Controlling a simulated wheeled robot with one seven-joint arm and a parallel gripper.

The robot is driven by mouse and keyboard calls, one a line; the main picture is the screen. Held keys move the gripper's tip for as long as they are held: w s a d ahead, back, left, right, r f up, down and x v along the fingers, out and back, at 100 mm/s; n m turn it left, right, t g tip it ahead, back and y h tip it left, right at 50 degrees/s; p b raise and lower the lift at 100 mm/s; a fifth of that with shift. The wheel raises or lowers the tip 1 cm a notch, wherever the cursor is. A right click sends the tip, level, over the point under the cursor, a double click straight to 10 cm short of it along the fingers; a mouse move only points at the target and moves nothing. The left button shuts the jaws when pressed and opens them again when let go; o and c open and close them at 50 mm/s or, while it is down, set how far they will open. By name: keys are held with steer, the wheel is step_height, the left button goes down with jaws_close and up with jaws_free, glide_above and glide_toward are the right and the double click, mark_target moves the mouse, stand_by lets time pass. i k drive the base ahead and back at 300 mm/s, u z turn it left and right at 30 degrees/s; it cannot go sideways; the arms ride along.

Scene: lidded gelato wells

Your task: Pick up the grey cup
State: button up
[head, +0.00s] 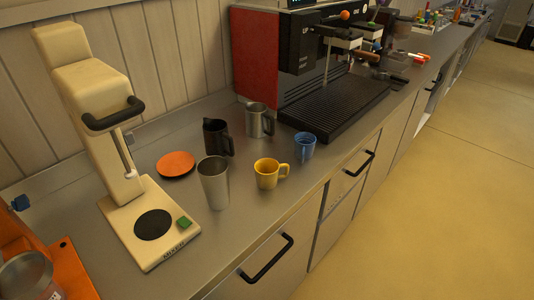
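A tall grey cup (215,186) without a handle stands upright on the steel counter (238,222), near its front and right of a cream-coloured machine. A grey metal jug with a handle (258,122) stands farther back. A black jug (216,138) stands just behind the grey cup, which partly overlaps it. A yellow mug (268,174) stands to the right of the grey cup, apart from it. My gripper is not in view.
The cream machine (88,95) has a black handle and a flat base. An orange disc (175,164) lies behind the grey cup. A blue cup (305,146) stands near the coffee machine (338,110). Drawers with black handles (268,258) line the counter front. The floor (450,190) is clear.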

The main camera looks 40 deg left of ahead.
mark_target(212, 171)
steer(key=i, duration=1.45)
steer(key=u, duration=5.15)
steer(key=i, duration=0.45)
